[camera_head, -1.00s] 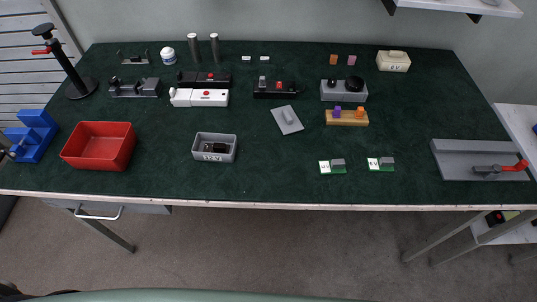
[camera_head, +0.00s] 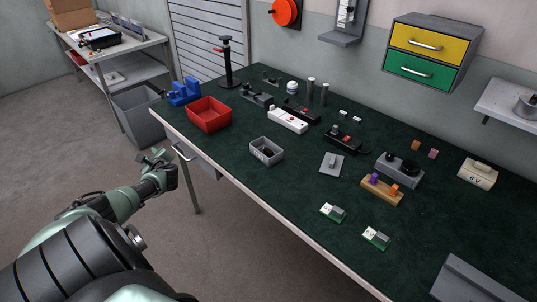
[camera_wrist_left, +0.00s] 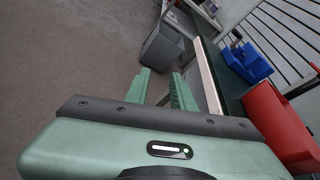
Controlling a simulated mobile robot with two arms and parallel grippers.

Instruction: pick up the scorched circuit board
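Two small green circuit boards, each with a white patch and a grey block, lie near the front edge of the dark green worktop: a left board (camera_head: 333,212) and a right board (camera_head: 376,238). I cannot tell from here which one is scorched. My left gripper (camera_head: 163,160) is off the table's front left, in front of the drawer and far from both boards. In the left wrist view its two green fingers (camera_wrist_left: 160,88) are apart with nothing between them. My right gripper is not in view.
The worktop (camera_head: 300,195) has a clear strip along its front. A red bin (camera_head: 208,115), a grey box (camera_head: 266,151), a wooden block with pegs (camera_head: 381,190) and a grey fixture (camera_head: 470,280) stand on it. A grey bin (camera_head: 143,112) stands on the floor.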

